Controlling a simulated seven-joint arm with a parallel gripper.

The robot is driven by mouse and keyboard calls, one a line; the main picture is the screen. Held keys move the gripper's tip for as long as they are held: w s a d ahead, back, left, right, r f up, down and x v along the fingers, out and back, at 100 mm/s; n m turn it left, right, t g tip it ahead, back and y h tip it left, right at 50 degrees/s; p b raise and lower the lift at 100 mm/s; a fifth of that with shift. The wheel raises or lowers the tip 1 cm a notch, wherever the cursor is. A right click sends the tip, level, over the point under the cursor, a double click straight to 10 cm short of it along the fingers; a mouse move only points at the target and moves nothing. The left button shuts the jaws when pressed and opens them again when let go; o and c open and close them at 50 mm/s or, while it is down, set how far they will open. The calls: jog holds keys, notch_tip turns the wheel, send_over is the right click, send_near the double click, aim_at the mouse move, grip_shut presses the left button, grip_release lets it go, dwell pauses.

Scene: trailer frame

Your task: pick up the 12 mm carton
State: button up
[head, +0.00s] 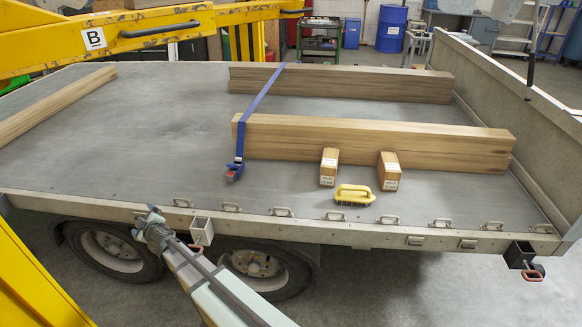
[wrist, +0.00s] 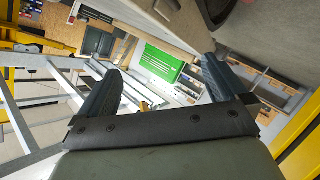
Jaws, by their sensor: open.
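Two small brown cartons with white labels stand on the grey trailer bed, in front of the nearer timber beam. The label print is too small to read, so I cannot tell which is the 12 mm one. My gripper (head: 151,222) is at the trailer's near edge, well to the left of both cartons and apart from them. In the wrist view my gripper (wrist: 163,80) has its two dark fingers spread wide with nothing between them. Neither carton shows in that view.
A yellow-handled brush (head: 354,194) lies just in front of the cartons. Long timber beams (head: 375,140) lie behind them, with a blue strap (head: 258,105) over them. Metal lashing rings line the near edge. The bed's left middle is clear. A raised side wall (head: 500,95) bounds the right.

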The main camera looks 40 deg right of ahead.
jog(key=d+r+m+h, duration=0.1)
jog(key=d, duration=0.4)
jog(key=d+r+m+h, duration=0.1)
jog(key=d, duration=0.4)
jog(key=d+r+m+h, duration=0.1)
jog(key=d+m, duration=0.1)
jog(key=d, duration=0.4)
jog(key=shift+s, duration=0.3)
jog(key=s+d+r+m+g+h, duration=0.1)
jog(key=s+d+m+h, duration=0.1)
jog(key=d, duration=0.6)
jog(key=s+d+r+m+h, duration=0.1)
jog(key=s+d+m, duration=0.15)
jog(key=d, duration=0.65)
jog(key=m+g+h, duration=0.5)
jog(key=m, duration=0.5)
send_near(329, 161)
jog(key=x, duration=1)
jog(key=shift+w+d+f, duration=0.15)
jog(key=shift+d+f, duration=0.05)
jog(key=shift+d, duration=0.1)
jog(key=shift+c, duration=0.3)
jog(key=c, duration=1.3)
jog(key=shift+r+h, duration=0.1)
jog(key=shift+h, duration=0.2)
jog(key=shift+c, duration=0.9)
